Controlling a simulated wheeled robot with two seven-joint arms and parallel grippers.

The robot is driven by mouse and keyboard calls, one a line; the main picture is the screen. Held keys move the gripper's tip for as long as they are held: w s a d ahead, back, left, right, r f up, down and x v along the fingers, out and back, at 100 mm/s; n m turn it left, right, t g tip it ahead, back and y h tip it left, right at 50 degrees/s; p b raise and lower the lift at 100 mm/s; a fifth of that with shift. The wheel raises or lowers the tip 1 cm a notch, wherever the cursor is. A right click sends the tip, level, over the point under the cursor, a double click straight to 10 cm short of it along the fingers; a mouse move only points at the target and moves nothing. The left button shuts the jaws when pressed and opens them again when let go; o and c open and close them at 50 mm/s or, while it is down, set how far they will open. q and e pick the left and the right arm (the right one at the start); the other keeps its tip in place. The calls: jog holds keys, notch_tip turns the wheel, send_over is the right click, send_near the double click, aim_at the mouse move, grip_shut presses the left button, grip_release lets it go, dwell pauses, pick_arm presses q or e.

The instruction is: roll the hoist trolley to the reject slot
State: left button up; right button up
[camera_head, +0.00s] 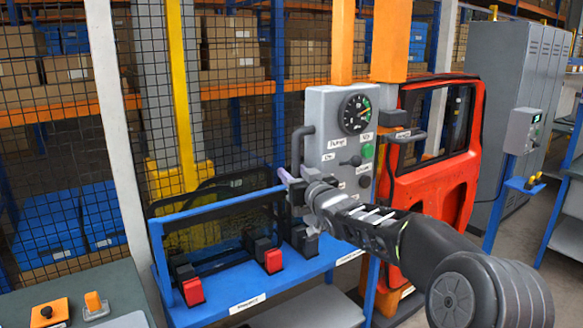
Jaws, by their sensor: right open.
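The hoist trolley appears as a grey control panel (335,106) hanging from an orange post (342,45). It has a round dial (356,113), a green button, small labels and a dark handle (298,148) on its left side. My right gripper (288,184) is open at the lower end of that left handle, in front of the panel. I cannot tell whether the handle is between its fingers. An orange-red car door (434,165) hangs behind and right of the panel. I cannot make out which place is the reject slot. My left gripper is not in view.
A blue rack (215,308) with dark glass panes, red-faced clamps (193,291) and a label stands below the panel. A mesh fence and white post (115,120) stand at left. Grey lockers (500,90) and a grey box on a blue post (521,131) stand at right.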

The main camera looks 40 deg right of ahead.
jog(key=shift+x, duration=0.9)
jog(key=shift+c, duration=0.4)
grip_shut()
dwell(0.4)
